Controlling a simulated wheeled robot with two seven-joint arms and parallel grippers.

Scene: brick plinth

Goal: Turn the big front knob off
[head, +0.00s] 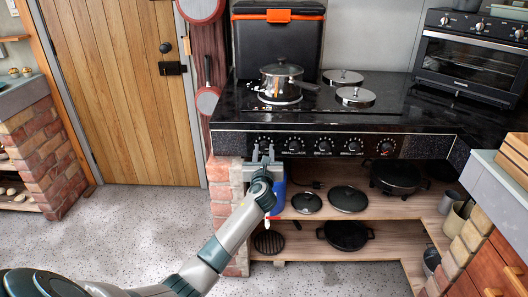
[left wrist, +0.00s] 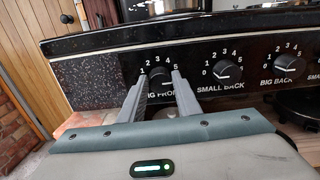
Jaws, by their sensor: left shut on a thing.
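The big front knob (left wrist: 160,74) is the leftmost black knob on the cooker's front panel, above a partly hidden label. It also shows in the head view (head: 264,144). My left gripper (left wrist: 159,80) has its two grey fingers on either side of this knob, shut on it. The same gripper (head: 263,154) reaches up to the panel in the head view. The fingers hide the 0 of the scale, and I cannot tell for certain where the knob's pointer stands. My right gripper is not in view.
The small back knob (left wrist: 228,72) and big back knob (left wrist: 289,67) are to the right. A steel pot (head: 281,82) stands on the hob. Below, a wooden shelf (head: 395,208) holds pans and lids. A brick pillar (head: 224,205) is left of it.

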